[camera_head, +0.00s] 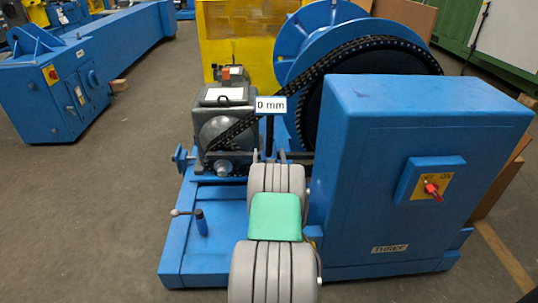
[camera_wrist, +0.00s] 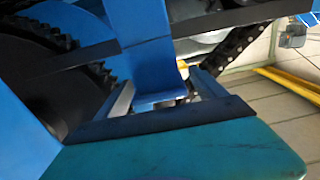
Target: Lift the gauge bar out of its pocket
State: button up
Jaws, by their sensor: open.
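My gripper (camera_head: 270,156) is at the far end of my grey arm, low in front of the black chain and just below the "0 mm" sign (camera_head: 270,105). It is open; its fingers stand apart. In the wrist view, a blue upright piece (camera_wrist: 150,45) shows between and beyond the fingers. I cannot tell whether it is the gauge bar or part of the machine frame, or whether it touches a finger. I cannot make out the gauge bar or its pocket for sure in the head view; my arm hides part of that area.
The chain (camera_head: 330,62) runs from the grey gearbox (camera_head: 222,103) up to the large wheel. A blue cabinet (camera_head: 350,180) with a red switch (camera_head: 432,190) stands close right of my arm. A crank handle (camera_head: 200,222) rises from the blue base at left. Open floor lies farther left.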

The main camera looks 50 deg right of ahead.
grip_shut()
dwell(0.8)
jog(key=shift+d+r, duration=0.1)
jog(key=shift+r, duration=0.3)
